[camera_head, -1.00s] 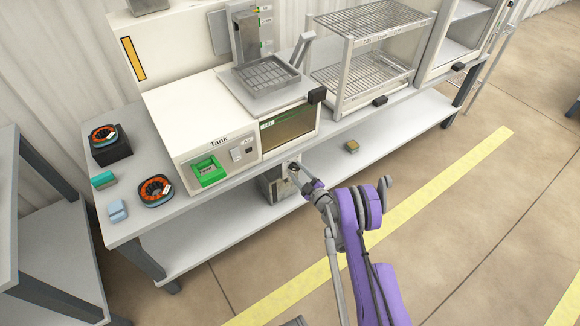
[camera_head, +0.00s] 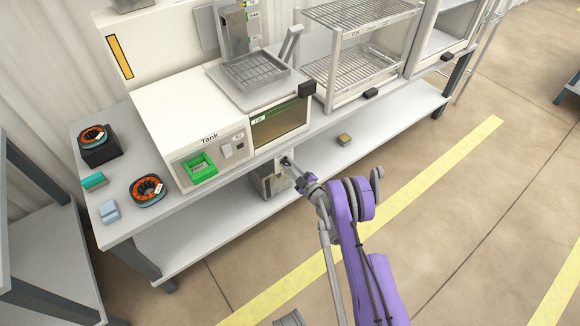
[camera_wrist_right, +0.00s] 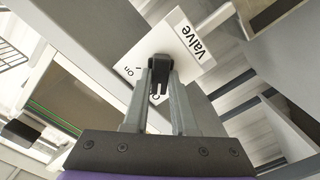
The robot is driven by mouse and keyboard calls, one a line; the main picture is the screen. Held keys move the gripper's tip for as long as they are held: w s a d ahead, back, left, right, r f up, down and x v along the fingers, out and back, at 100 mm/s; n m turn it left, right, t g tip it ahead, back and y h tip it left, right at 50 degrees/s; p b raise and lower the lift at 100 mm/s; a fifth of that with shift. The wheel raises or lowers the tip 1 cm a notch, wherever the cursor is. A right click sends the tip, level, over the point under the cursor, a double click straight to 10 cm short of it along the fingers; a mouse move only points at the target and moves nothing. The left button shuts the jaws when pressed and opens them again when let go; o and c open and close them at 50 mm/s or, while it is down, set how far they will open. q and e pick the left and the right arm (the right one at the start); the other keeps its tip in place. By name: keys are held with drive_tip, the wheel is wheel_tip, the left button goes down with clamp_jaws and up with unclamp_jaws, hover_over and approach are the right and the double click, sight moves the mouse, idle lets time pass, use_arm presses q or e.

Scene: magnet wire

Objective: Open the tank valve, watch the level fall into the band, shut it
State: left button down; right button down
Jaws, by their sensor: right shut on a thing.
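The white tank (camera_head: 185,122) stands on the bench, with a "Tank" label and a dark front window (camera_head: 281,122) holding brownish contents. A green line runs along the window's top; I cannot read the level against a band. The window also shows at the left of the right wrist view (camera_wrist_right: 68,106). Below it is a white valve plate (camera_wrist_right: 178,50) marked "Valve" and "on". My right gripper (camera_head: 289,163) is shut on the black valve handle (camera_wrist_right: 158,72) in front of that plate. The fingers partly hide the handle and the markings. My left gripper is out of view.
Orange-wound rings (camera_head: 148,190), a teal block (camera_head: 94,181) and a pale blue block (camera_head: 109,211) lie on the bench's left. A wire rack (camera_head: 362,65) stands right. The bench edge and lower shelf (camera_head: 195,225) are near my right arm.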

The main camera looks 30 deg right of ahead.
drive_tip(key=shift+f+m+b, duration=0.1)
drive_tip(key=shift+m+b, duration=1.3)
drive_tip(key=shift+b, duration=0.15)
drive_tip(key=shift+m+b, duration=0.65)
drive_tip(key=shift+m, duration=0.35)
drive_tip(key=shift+m+b, duration=0.35)
drive_tip(key=shift+m, duration=0.45)
drive_tip(key=shift+r, duration=0.2)
drive_tip(key=c, duration=0.7)
unclamp_jaws()
drive_tip(key=shift+w, duration=0.1)
drive_tip(key=shift+f, duration=0.1)
